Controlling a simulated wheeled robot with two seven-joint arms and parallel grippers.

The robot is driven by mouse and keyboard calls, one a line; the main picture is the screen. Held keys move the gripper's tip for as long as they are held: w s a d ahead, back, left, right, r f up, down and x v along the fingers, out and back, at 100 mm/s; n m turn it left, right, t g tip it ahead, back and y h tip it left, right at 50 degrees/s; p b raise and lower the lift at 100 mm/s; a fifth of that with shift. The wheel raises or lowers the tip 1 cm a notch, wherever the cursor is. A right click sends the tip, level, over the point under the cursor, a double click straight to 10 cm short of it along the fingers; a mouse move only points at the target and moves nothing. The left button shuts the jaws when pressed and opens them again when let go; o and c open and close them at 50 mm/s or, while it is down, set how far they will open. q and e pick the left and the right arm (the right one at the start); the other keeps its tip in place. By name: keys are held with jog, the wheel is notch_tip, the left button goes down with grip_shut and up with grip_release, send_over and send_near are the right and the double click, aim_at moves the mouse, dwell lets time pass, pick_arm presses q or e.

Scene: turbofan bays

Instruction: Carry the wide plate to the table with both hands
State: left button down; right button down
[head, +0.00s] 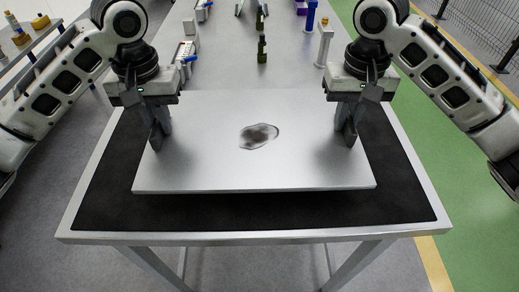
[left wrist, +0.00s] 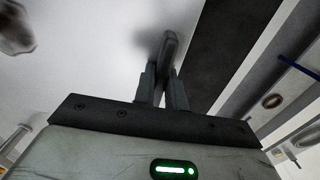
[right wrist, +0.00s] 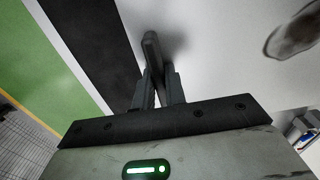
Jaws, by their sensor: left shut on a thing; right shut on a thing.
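The wide plate (head: 210,170) is a flat light-grey sheet with a dark smudge near its middle. It lies over the black mat (head: 405,200) on the table (head: 250,237); whether it touches the mat or hangs just above it I cannot tell. My left gripper (head: 158,138) is shut on a dark upright handle near the plate's left side, which shows in the left wrist view (left wrist: 168,50). My right gripper (head: 348,138) is shut on the matching handle near the right side, which shows in the right wrist view (right wrist: 153,50).
Behind the plate, the tabletop holds a dark green bottle-like object (head: 262,48), a white post with an orange top (head: 324,42) and a blue item (head: 310,16). A shelf with small parts (head: 22,42) stands at left. Green floor runs along the right.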

aim_at(165, 140)
pick_arm(q)
jog(key=shift+a+f, duration=0.15)
jog(key=shift+f, duration=0.05)
pick_arm(e)
jog(key=shift+f, duration=0.15)
